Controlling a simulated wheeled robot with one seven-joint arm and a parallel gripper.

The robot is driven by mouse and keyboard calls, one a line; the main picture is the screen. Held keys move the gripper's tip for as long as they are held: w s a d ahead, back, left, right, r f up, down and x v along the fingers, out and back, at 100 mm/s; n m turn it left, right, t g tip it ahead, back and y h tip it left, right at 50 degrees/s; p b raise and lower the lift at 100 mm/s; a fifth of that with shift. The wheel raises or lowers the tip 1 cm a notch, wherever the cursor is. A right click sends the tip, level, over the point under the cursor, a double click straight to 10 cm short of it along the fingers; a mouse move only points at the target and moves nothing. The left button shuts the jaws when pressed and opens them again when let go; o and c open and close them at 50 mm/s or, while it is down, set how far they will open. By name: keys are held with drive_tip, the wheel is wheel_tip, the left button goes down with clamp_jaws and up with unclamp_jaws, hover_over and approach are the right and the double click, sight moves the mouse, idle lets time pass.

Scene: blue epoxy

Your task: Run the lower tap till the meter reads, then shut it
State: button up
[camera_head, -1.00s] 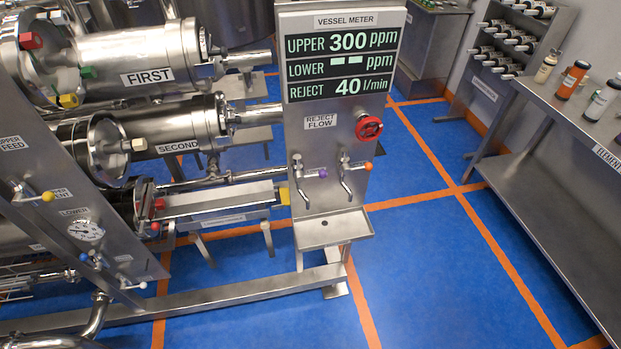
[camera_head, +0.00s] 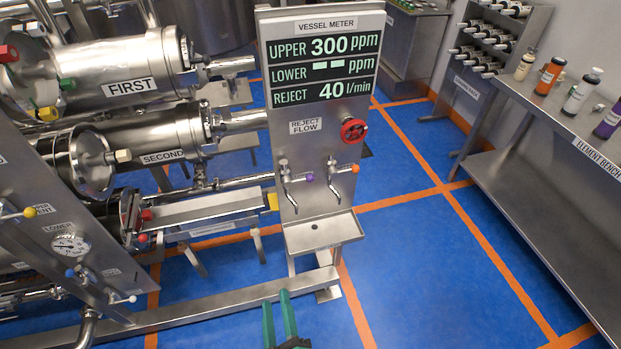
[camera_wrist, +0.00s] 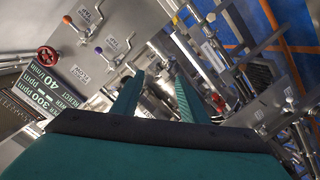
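The vessel meter (camera_head: 320,60) stands upright at centre, reading UPPER 300 ppm, LOWER two dashes, and REJECT 40 l/min. Below it are two taps with spouts over a small steel drip tray (camera_head: 345,226). One tap has a purple knob (camera_head: 309,177), the other an orange knob (camera_head: 355,168). No water shows at the spouts. My gripper (camera_head: 276,298) is open and empty, low in front of the panel and apart from the taps.
A red round valve knob (camera_head: 353,130) sits on the panel above the taps. Steel vessels and a gauge panel (camera_head: 60,215) stand at left. The element bench (camera_head: 540,115) with bottles is at right. Blue floor between panel and bench is clear.

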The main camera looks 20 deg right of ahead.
drive_tip(key=w+d+r+n+h, duration=0.1)
drive_tip(key=w+d+r+h, duration=0.15)
drive_tip(key=w+d, duration=0.2)
drive_tip(key=w+d+r+n+h, duration=0.1)
drive_tip(key=w+d+r, duration=0.2)
drive_tip(key=w, duration=0.3)
drive_tip(key=n+h, duration=0.2)
drive_tip(key=h, duration=0.1)
approach(310, 182)
drive_tip(key=shift+y, duration=0.25)
drive_tip(key=x, duration=1.1)
drive_tip(key=shift+w+d+r, duration=0.1)
drive_tip(key=shift+w+d, duration=0.05)
drive_tip(key=shift+d, duration=0.05)
drive_tip(key=shift+c, duration=0.2)
clamp_jaws()
